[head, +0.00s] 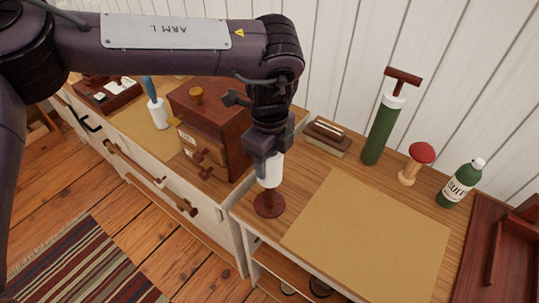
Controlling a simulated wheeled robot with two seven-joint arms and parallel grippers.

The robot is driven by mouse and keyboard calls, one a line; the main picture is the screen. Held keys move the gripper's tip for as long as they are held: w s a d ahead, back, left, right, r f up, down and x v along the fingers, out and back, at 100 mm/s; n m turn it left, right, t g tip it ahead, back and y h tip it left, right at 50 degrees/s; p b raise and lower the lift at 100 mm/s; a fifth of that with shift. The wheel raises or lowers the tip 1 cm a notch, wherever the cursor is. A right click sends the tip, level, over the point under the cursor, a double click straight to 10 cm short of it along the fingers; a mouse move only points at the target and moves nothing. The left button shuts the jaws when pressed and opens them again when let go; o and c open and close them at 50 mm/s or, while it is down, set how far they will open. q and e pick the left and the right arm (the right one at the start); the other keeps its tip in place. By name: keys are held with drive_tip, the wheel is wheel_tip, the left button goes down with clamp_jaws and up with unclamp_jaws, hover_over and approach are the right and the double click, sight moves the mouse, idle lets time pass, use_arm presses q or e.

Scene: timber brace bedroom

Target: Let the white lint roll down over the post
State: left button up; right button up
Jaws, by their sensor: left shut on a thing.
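The white lint roll (270,175) is upright in my left gripper (268,160), which is shut on its upper part and points down. Directly below is the dark red-brown post (269,203), with a round foot on the left front corner of the wooden top. A short piece of its stem shows under the roll. The rest of the stem is hidden, so I cannot tell how far the roll is around it. My right gripper is not in view.
A wooden drawer box (215,130) stands close on the left. Behind are a brush block (327,137), a green pump (383,128), a red mushroom (416,162) and a green bottle (460,184). A tan mat (370,235) lies clear on the right.

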use_arm(q)
drive_tip(key=shift+f+b, duration=1.2)
drive_tip(key=shift+f, duration=1)
drive_tip(key=shift+f+b, duration=1.4)
drive_tip(key=shift+f, duration=1.3)
drive_tip(key=shift+f+b, duration=0.15)
drive_tip(key=shift+b, duration=0.2)
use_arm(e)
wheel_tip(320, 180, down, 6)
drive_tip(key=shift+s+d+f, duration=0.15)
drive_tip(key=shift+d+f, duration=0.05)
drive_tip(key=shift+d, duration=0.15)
use_arm(q)
drive_tip(key=o, duration=1.1)
